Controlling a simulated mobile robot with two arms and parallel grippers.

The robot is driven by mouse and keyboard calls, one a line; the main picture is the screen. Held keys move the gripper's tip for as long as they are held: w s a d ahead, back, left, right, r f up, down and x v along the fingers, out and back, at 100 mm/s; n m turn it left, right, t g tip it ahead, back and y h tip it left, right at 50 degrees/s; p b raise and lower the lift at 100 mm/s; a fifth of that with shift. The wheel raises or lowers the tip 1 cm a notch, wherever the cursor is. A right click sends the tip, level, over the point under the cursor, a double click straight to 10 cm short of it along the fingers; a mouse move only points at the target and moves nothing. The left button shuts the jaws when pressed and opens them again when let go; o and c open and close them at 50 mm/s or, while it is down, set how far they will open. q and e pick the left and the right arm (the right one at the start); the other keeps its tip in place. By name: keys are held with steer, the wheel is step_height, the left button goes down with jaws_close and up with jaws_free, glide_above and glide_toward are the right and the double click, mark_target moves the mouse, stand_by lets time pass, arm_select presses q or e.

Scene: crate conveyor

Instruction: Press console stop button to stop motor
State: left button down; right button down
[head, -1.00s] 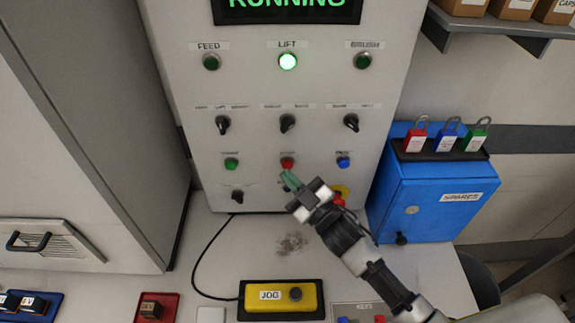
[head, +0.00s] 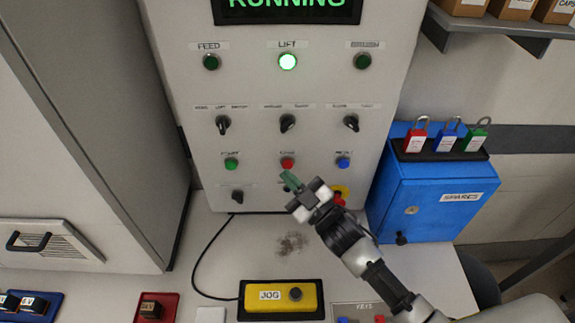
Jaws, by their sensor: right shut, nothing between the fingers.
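The console (head: 255,90) stands upright ahead, with a screen (head: 290,5) reading RUNNING in green. The red button (head: 288,163) sits in the middle of the button row, between a green button (head: 231,164) and a blue button (head: 343,163); its label is too blurred to read surely. My right gripper (head: 287,178) is shut and empty, its green fingertips just below the red button in the picture. Whether they touch the panel I cannot tell. The LIFT lamp (head: 287,61) is lit; the FEED lamp (head: 211,62) is dark. My left gripper is not in view.
A red knob (head: 338,198) on yellow is partly hidden behind my right gripper. A yellow JOG box (head: 270,295) with a cable lies on the desk. A blue SPARES box (head: 430,200) with padlocks stands at right. Black selector knobs (head: 287,123) sit above the buttons.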

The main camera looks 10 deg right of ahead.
stand_by(0.3)
steer(key=shift+w+d, duration=0.1)
steer(key=shift+w, duration=0.3)
steer(key=shift+w+d, duration=0.1)
steer(key=shift+w, duration=0.35)
stand_by(0.6)
steer(key=shift+s, duration=0.85)
steer(key=shift+a+p, duration=0.2)
steer(key=shift+p, duration=0.1)
steer(key=s, duration=0.1)
steer(key=s+p, duration=0.1)
steer(key=s, duration=0.1)
steer(key=s+a, duration=0.1)
steer(key=s, duration=0.1)
